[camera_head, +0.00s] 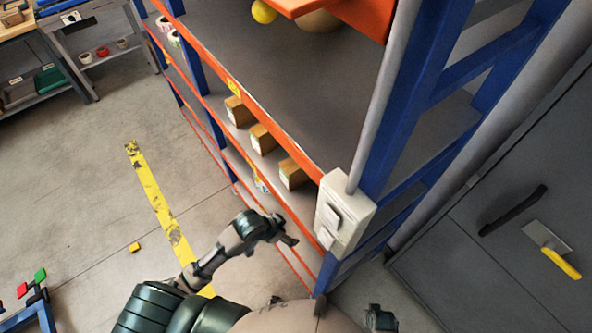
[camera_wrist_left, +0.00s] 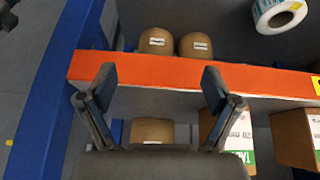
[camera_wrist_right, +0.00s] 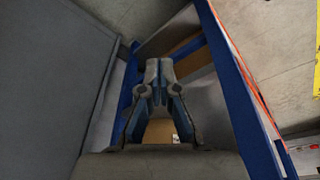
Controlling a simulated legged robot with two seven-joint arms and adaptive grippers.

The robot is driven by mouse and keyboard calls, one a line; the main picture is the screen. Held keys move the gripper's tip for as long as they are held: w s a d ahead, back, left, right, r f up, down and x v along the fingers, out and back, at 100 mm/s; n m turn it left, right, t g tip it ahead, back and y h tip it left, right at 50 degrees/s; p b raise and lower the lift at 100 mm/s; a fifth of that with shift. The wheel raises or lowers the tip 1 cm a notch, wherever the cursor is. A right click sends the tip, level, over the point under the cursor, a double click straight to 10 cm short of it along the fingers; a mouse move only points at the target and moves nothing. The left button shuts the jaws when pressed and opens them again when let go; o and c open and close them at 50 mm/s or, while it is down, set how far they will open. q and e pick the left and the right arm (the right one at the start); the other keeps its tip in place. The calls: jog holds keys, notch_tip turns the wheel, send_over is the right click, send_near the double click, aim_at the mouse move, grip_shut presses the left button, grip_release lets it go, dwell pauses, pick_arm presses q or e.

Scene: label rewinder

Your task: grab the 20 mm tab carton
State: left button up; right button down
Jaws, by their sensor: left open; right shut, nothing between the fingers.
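Several brown cartons sit on a lower shelf. The head view shows a near carton (camera_head: 293,174), a middle carton (camera_head: 262,139) and a far carton (camera_head: 238,111). I cannot read which is the 20 mm tab carton. My left gripper (camera_head: 288,240) is open and empty, outside the rack near its near end. In the left wrist view, its fingers (camera_wrist_left: 160,82) spread before the orange beam, with one carton (camera_wrist_left: 152,131) low between them and a white-and-green labelled carton (camera_wrist_left: 228,132) to the right. My right gripper (camera_wrist_right: 158,70) is shut and empty; a brown surface shows behind it.
An orange shelf beam (camera_wrist_left: 180,76) runs above the cartons. Two brown rounded items (camera_wrist_left: 155,41) and a white roll (camera_wrist_left: 278,13) are on the shelf above. A white switch box (camera_head: 343,213) is fixed by the blue post. A grey cabinet (camera_head: 500,220) stands at right. The left floor is mostly clear.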

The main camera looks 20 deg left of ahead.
aim_at(283, 170)
jog(key=s+d+f, duration=0.2)
jog(key=s+f, duration=0.7)
jog(key=f, duration=0.5)
pick_arm(q)
jog(key=w+a+r+m+g, duration=0.1)
jog(key=w+a+r, duration=0.8)
jog(key=w, duration=0.3)
jog(key=shift+y, duration=0.4)
jog(key=w+d, duration=0.2)
jog(key=w+d+p, duration=0.1)
jog(key=w+d, duration=0.1)
jog(key=shift+w+f, duration=0.15)
jog(key=shift+w, duration=0.1)
jog(key=shift+w+d, duration=0.4)
jog(key=shift+d, duration=0.2)
jog(key=w, duration=0.1)
jog(key=w+d+p, duration=0.1)
jog(key=w+d, duration=0.1)
jog(key=shift+w+d+f, duration=0.2)
jog(key=shift+d+f, duration=0.05)
jog(key=shift+f, duration=0.05)
jog(key=shift+w+f, duration=0.15)
jog(key=shift+f, duration=0.2)
pick_arm(e)
jog(key=s+d+f+g, duration=0.1)
jog(key=s+f, duration=0.1)
jog(key=s, duration=0.7)
jog(key=shift+s+f, duration=0.3)
jog(key=shift+s, duration=0.1)
jog(key=shift+d, duration=0.1)
